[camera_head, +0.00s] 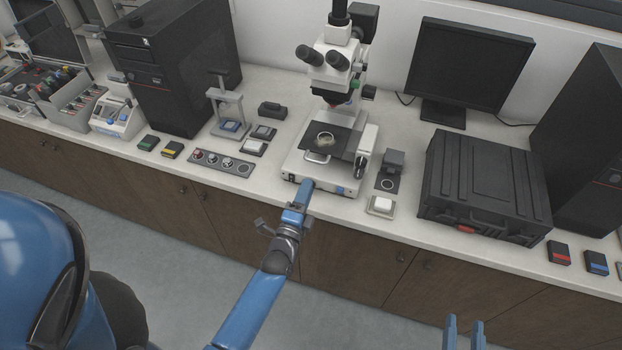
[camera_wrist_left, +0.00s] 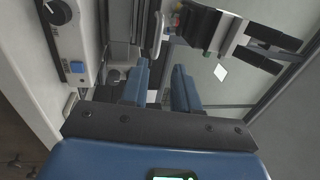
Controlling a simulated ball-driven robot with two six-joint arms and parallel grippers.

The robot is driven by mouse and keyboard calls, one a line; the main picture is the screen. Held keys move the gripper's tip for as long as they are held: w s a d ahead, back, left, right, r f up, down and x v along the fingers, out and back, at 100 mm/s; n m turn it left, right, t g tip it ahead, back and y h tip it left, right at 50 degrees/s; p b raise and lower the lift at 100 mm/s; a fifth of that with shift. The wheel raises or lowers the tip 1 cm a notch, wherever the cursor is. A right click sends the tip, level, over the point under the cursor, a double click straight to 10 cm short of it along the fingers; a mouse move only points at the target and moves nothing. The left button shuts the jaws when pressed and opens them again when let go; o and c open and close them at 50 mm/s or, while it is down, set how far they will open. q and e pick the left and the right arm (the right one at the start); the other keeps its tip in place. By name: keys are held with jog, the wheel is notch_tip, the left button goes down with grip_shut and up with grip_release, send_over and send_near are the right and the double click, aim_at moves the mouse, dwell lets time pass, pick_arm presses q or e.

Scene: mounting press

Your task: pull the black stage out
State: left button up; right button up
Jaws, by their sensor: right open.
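The black stage (camera_head: 340,137) sits on the white microscope (camera_head: 331,70), under its objectives. A round pale sample lies on the stage, and a white handle (camera_head: 317,157) is at its front left. My left gripper (camera_head: 308,185) is in front of the microscope base, short of the handle. In the left wrist view its two blue fingers (camera_wrist_left: 160,88) are apart with nothing held between them. The pale handle also shows in that view (camera_wrist_left: 158,35), beyond the fingertips. My right gripper (camera_head: 464,332) is open and empty at the bottom edge, away from the bench.
A sample strip (camera_head: 222,163) lies left of the microscope. A small white-topped block (camera_head: 381,205) and a grey holder (camera_head: 392,163) stand on its right. A large black case (camera_head: 485,185) is farther right. The front bench edge runs below the microscope base.

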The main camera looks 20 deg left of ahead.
pick_arm(q)
jog(key=shift+s+f, duration=0.25)
jog(key=shift+s, duration=0.9)
jog(key=shift+o, duration=0.3)
